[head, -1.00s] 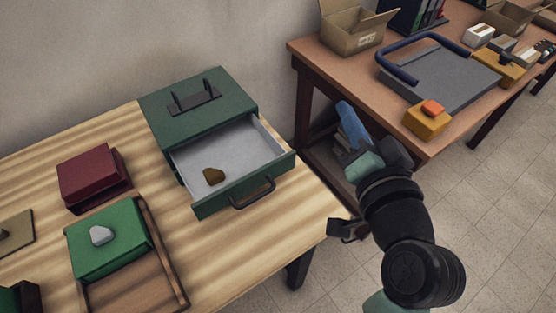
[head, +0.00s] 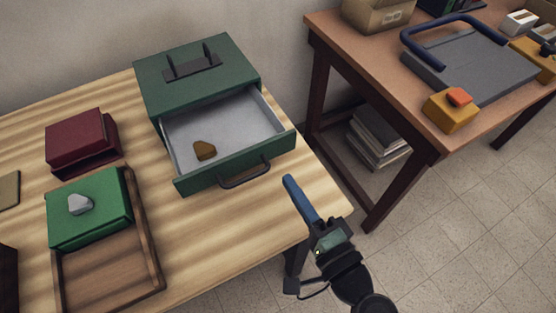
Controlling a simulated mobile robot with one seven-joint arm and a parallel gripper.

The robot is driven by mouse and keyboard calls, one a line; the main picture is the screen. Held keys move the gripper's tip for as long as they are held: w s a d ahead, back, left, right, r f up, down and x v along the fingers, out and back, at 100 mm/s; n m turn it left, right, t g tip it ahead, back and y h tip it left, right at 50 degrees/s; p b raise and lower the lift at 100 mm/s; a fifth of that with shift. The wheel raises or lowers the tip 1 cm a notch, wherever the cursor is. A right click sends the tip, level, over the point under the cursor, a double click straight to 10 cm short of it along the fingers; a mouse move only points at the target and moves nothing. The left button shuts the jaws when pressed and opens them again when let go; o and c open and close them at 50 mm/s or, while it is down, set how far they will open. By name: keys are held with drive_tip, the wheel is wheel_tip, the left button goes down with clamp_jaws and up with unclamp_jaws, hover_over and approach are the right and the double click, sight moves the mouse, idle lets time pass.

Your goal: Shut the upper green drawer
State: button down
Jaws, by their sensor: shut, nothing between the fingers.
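The green cabinet (head: 200,62) stands at the back of the striped wooden table, with a dark handle on its top. Its green-fronted drawer (head: 235,165) is pulled out toward the front right, and a dark bar handle (head: 245,173) is on its front. A brown stone-like lump (head: 205,150) lies inside the drawer. I see only one drawer; any lower one is not visible. My gripper (head: 289,181) is shut and empty, its blue fingers together. It points up and left, just right of and in front of the drawer front, apart from it in the picture.
A green box (head: 90,205) with a grey stone stands in a wooden tray (head: 152,262) at the left. A dark red box (head: 78,142) sits behind it. A brown table (head: 330,35) stands at the right, with stacked books (head: 378,138) underneath. Tabletop before the drawer is clear.

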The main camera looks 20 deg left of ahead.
sight(245, 119)
drive_tip(key=x, duration=0.6)
drive_tip(key=b+x, duration=0.3)
drive_tip(key=x, duration=1.1)
drive_tip(key=shift+w+b, duration=0.1)
drive_tip(key=shift+b, duration=0.25)
drive_tip(key=shift+w+a, duration=0.15)
drive_tip(key=shift+a+r, duration=0.1)
drive_tip(key=shift+r, duration=0.15)
drive_tip(key=shift+r, duration=0.1)
